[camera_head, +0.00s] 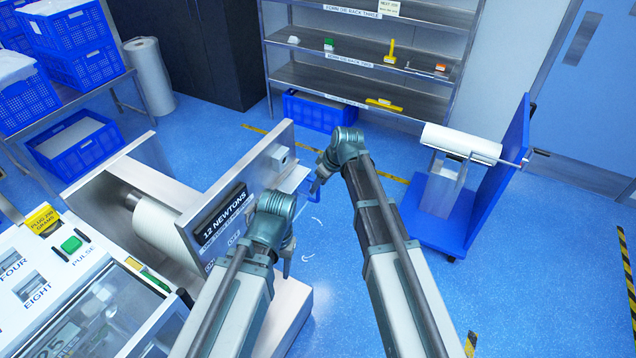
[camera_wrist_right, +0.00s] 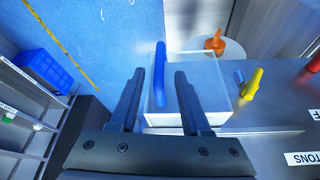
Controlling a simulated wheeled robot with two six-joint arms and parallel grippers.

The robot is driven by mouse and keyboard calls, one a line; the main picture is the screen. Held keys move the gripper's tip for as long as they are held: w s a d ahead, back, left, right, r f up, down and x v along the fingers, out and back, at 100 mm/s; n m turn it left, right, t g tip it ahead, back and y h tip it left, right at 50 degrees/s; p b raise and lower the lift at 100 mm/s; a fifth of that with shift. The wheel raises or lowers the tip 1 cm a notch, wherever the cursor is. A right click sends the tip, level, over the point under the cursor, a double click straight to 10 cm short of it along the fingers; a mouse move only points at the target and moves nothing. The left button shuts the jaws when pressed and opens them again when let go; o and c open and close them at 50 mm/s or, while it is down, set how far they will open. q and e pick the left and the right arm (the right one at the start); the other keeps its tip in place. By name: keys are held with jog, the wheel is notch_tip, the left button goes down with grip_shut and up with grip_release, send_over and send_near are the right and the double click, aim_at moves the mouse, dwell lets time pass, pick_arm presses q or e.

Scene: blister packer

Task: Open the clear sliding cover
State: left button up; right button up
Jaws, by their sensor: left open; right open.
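The clear sliding cover (camera_wrist_right: 207,88) is a transparent box-like panel on the machine's metal face in the right wrist view. Its upright blue handle (camera_wrist_right: 159,88) stands between the two dark fingers of my right gripper (camera_wrist_right: 159,72). The fingers are apart, with a gap visible on each side of the handle. In the head view the cover (camera_head: 291,179) is at the machine's right side, partly hidden by my right gripper (camera_head: 317,184). My left gripper (camera_head: 287,262) is lower, by the machine's front face, away from the cover; its fingers are small and mostly hidden.
An orange knob (camera_wrist_right: 215,43) on a round pale plate and a yellow lever (camera_wrist_right: 252,84) sit beside the cover. A metal shelf rack (camera_head: 366,68) stands behind, with a blue roll cart (camera_head: 455,205) at right. Blue floor lies open between.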

pick_arm(q)
notch_tip(320, 180, up, 11)
jog(key=p, duration=1)
pick_arm(e)
jog(key=v, duration=1.1)
jog(key=shift+r, duration=0.3)
pick_arm(q)
jog(key=shift+f, duration=0.15)
pick_arm(e)
jog(key=shift+s+d, duration=0.1)
pick_arm(q)
notch_tip(320, 180, down, 19)
jog(key=b, duration=1.9)
pick_arm(e)
jog(key=s+a+f+m+g+h, duration=0.1)
jog(key=s+a+f+m+h, duration=0.1)
jog(key=s+f, duration=0.8)
jog(key=s+a+f+m+g+h, duration=0.2)
jog(key=s+f+m, duration=0.1)
jog(key=s+f, duration=0.7)
jog(key=s, duration=0.3)
jog(key=shift+f+g+h, duration=0.3)
pick_arm(q)
jog(key=shift+a, duration=0.1)
pick_arm(e)
jog(key=shift+a, duration=0.25)
